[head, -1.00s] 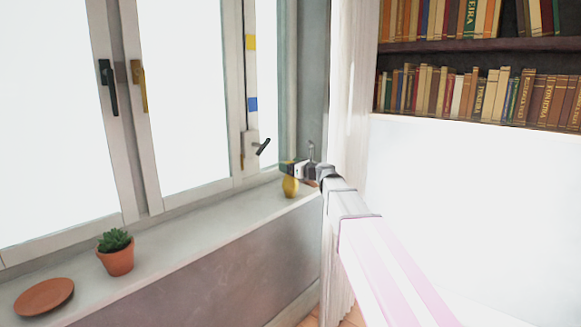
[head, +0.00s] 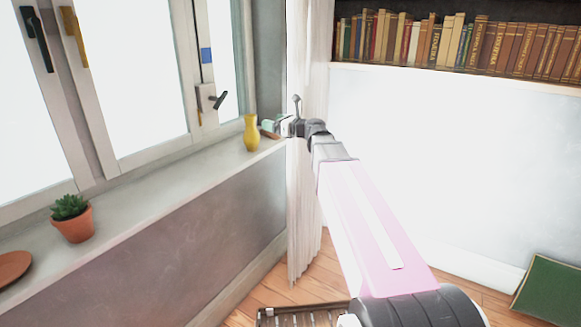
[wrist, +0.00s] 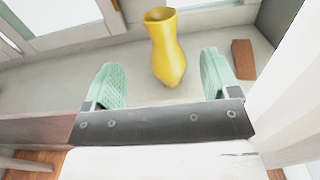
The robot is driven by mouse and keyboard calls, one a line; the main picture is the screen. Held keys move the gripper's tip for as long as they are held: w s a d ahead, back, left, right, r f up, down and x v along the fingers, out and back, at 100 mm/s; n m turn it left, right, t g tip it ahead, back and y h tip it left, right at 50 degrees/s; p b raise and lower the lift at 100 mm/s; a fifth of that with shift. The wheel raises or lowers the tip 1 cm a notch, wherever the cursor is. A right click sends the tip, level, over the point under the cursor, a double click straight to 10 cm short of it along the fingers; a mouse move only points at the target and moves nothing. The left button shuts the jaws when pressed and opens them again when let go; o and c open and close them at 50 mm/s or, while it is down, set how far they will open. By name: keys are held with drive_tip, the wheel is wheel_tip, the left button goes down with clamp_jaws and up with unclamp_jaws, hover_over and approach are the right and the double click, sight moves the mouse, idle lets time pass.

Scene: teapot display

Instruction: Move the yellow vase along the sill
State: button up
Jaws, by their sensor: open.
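The yellow vase (head: 251,133) stands upright on the sill (head: 150,190), toward its far right end in the head view. My gripper (head: 269,127) is just to the right of the vase there, and a gap shows between them. In the wrist view the vase (wrist: 167,50) stands between and beyond the two green fingers of my open gripper (wrist: 162,75). Neither finger touches it. The vase's base shows on the sill.
A reddish-brown block (wrist: 243,59) lies on the sill right of the vase. A potted succulent (head: 72,219) and a terracotta saucer (head: 12,268) are at the near left. Bare sill lies between succulent and vase. A curtain (head: 303,210) hangs at the right end.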

drive_tip(key=s+d+f+n+g+h, duration=0.1)
drive_tip(key=s+f+n+g+h, duration=0.2)
drive_tip(key=f, duration=0.5)
drive_tip(key=s+d+f+n+g+h, duration=0.1)
drive_tip(key=s+d+f+n, duration=0.1)
drive_tip(key=s+f+n, duration=0.35)
drive_tip(key=s+d+f+n+g+h, duration=0.15)
drive_tip(key=f+n, duration=0.25)
drive_tip(key=f, duration=0.7)
drive_tip(key=s+d+f+n+g+h, duration=0.5)
drive_tip(key=s+d+f+n+h, duration=0.3)
drive_tip(key=s+d+f+n, duration=0.3)
drive_tip(key=s+f+n, duration=0.2)
drive_tip(key=s+f, duration=0.1)
drive_tip(key=f, duration=0.1)
drive_tip(key=shift+s+h, duration=0.35)
drive_tip(key=shift+s, duration=0.05)
drive_tip(key=shift+g, duration=0.25)
